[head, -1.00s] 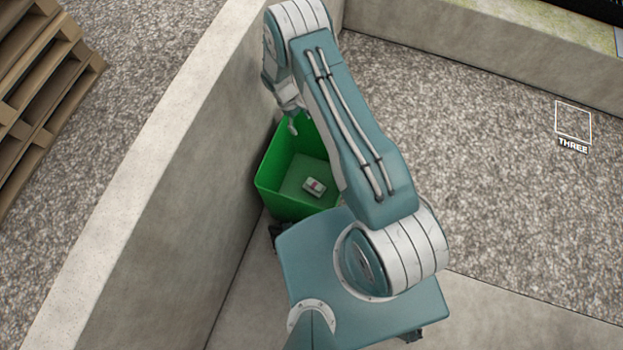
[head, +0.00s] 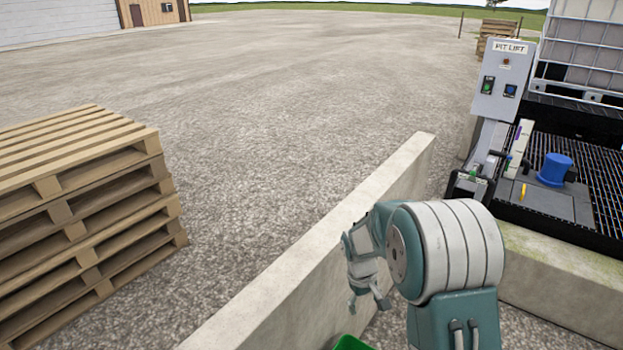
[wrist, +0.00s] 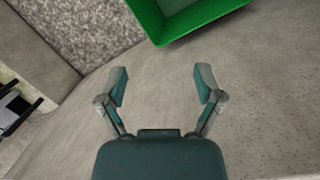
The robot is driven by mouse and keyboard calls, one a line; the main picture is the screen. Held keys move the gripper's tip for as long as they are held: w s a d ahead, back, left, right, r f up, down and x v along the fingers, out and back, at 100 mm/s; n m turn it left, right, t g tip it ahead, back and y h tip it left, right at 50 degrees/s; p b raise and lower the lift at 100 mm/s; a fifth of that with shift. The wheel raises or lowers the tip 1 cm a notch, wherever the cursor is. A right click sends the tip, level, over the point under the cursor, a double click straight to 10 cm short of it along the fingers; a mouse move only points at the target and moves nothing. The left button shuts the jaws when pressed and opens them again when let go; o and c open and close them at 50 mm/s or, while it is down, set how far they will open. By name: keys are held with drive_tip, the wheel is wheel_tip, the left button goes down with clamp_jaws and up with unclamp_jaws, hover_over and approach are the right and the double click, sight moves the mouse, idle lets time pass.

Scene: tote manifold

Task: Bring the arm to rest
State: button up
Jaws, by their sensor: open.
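My gripper (wrist: 161,88) is open in the wrist view, its two fingers spread with nothing between them. A green tote (wrist: 200,22) is beyond the fingertips at the top of that view, apart from them. In the head view my gripper (head: 368,300) hangs beside the low concrete wall, at the end of my bent arm. Only a corner of the green tote (head: 350,343) shows at the bottom edge there; its inside is out of view.
A low concrete wall (head: 330,255) runs beside my arm. Stacked wooden pallets (head: 80,215) stand at the left. A PIT LIFT control box (head: 502,80) and a dark grating with a blue cap (head: 555,168) are at the right. Open gravel (head: 270,110) lies beyond the wall.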

drive_tip(key=s+d+r+m+t, duration=0.1)
drive_tip(key=s+r+t, duration=0.1)
drive_tip(key=s+r, duration=0.5)
drive_tip(key=s+d+r+m+t, duration=0.1)
drive_tip(key=s+r+m, duration=0.15)
drive_tip(key=r, duration=0.85)
drive_tip(key=s+r+t, duration=0.1)
drive_tip(key=s+r, duration=0.2)
drive_tip(key=s, duration=0.5)
drive_tip(key=s+r+m+t+y, duration=0.1)
drive_tip(key=s+r+t, duration=0.1)
drive_tip(key=s, duration=0.6)
drive_tip(key=shift+s+r+y, duration=0.2)
drive_tip(key=shift+r+y, duration=0.1)
drive_tip(key=shift+r, duration=0.5)
drive_tip(key=shift+d+m, duration=0.1)
drive_tip(key=shift+m, duration=0.15)
